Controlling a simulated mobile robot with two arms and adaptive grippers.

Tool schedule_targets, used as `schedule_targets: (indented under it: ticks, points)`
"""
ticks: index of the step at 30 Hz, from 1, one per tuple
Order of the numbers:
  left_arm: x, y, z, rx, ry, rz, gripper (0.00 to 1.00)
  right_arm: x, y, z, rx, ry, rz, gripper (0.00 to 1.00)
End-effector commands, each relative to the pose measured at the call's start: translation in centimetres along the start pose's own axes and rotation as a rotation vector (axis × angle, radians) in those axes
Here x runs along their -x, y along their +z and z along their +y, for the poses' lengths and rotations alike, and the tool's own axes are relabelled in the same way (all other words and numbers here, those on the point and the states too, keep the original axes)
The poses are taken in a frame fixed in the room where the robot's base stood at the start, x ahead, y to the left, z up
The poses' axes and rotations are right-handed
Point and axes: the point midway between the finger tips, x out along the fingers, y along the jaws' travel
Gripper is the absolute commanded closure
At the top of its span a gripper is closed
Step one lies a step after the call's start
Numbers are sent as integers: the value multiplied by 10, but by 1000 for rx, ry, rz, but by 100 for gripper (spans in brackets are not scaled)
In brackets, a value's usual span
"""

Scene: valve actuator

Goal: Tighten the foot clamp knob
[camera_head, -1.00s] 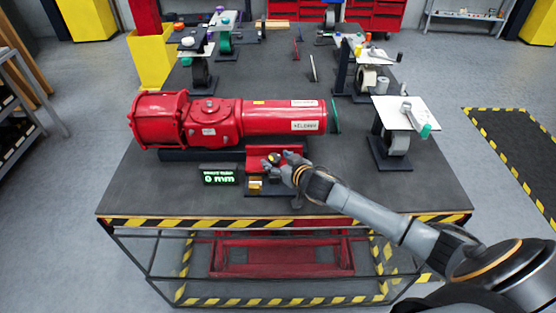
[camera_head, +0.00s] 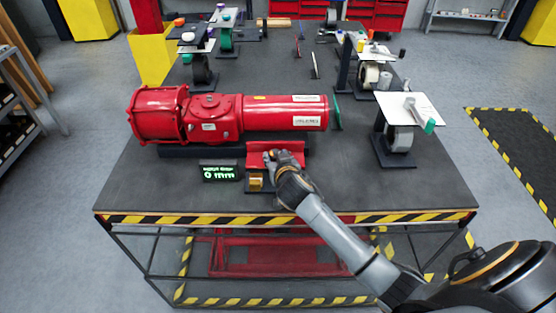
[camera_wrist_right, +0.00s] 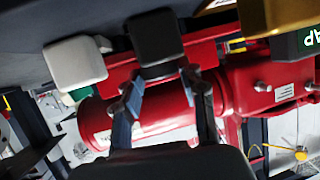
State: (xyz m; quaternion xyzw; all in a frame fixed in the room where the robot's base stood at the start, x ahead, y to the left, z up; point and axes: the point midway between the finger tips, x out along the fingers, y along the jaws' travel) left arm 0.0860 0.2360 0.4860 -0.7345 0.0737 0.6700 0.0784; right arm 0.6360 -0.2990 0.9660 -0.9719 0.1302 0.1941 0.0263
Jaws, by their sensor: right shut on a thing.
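The red valve actuator (camera_head: 240,118) lies along the bench, with a small red foot bracket (camera_head: 290,160) at its front. My right gripper (camera_head: 271,158) is at this bracket, shut on the foot clamp knob. Its fingers hide most of the knob in the head view. In the right wrist view the two fingers (camera_wrist_right: 160,85) reach up to a dark block-shaped knob (camera_wrist_right: 156,44), with a pale block (camera_wrist_right: 75,62) beside it on the left. My left gripper is not in view.
A small display (camera_head: 220,173) left of the bracket reads 0 mm in green. A gold block (camera_head: 255,182) sits just in front of the bracket. A caster wheel on a stand (camera_head: 400,138) is to the right. The bench front right (camera_head: 400,195) is clear.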

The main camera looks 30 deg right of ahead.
Motion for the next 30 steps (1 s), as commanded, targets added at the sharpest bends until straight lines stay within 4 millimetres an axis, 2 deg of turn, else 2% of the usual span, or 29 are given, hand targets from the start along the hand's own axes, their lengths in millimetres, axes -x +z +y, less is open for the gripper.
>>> schedule_targets:
  ticks: [1,9,27,28,30]
  points:
    - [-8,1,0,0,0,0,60,-1,3,-3,-20,25,1,90]
    - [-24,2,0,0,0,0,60,-2,2,-5,-65,149,1,90]
    - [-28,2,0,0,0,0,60,-1,-2,-4,-80,198,3,90]
    - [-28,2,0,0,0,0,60,-1,-2,-4,-80,198,3,57]
    - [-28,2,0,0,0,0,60,-1,-2,-4,-80,198,3,43]
